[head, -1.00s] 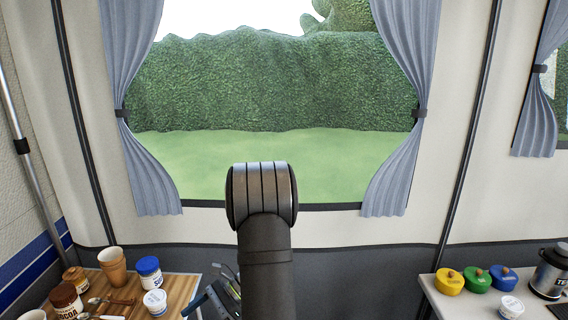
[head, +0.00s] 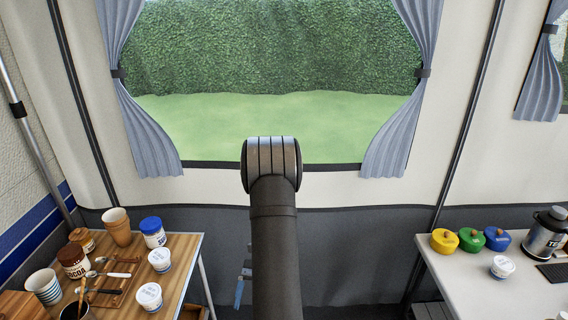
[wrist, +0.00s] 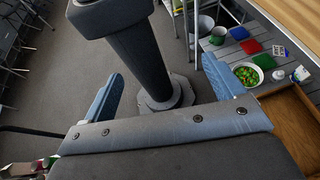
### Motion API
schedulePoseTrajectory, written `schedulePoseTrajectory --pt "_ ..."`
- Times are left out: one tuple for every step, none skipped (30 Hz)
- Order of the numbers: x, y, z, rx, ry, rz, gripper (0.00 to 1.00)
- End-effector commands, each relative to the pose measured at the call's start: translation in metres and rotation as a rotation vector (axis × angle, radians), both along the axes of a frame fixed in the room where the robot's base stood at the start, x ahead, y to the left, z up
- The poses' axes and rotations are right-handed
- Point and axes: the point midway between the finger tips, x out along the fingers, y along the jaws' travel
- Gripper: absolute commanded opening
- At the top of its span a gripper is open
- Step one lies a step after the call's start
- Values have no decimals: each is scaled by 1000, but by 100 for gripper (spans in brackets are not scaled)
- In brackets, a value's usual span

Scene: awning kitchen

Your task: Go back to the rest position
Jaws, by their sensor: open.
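My gripper (wrist: 162,68) shows in the wrist view with its two blue fingers spread wide apart. Nothing is between the fingers close to them; a dark grey column of mine stands beyond, on the floor. In the head view my arm rises in the middle, in front of the tent wall and window. A bit of blue finger (head: 240,288) shows beside the arm's lower left side; the rest of the gripper is hidden behind the arm.
In the head view a wooden table (head: 186,262) with cups, jars and tubs stands left. A pale table (head: 452,275) with coloured pots and a flask (head: 545,235) stands right. The wrist view shows a salad bowl (wrist: 247,76) on grey slats at right and open floor (wrist: 60,85) at left.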

Motion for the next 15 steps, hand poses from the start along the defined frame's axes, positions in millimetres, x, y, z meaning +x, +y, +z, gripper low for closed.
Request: schedulePoseTrajectory --pt "1 -6 -1 -1 0 36 87" --pt "2 -10 -1 -1 1 61 87" --pt "3 -15 -2 -3 2 93 87" --pt "3 -19 -2 -1 1 118 87" --pt "4 -22 -2 -1 0 141 87" --pt "5 -27 -2 -1 0 174 87" --pt "6 -31 -2 -2 0 198 87" --pt "7 -35 -2 -2 0 223 87" --pt "9 -40 -2 -2 0 255 87" --pt "10 -43 -2 -1 -1 280 87" --pt "11 -47 -2 -2 -1 305 87" --pt "13 -52 -2 -1 -1 339 87" --pt "14 -55 -1 -2 -1 362 87" --pt "15 -59 -1 -2 0 387 87" --pt "17 -63 0 -2 1 420 87"
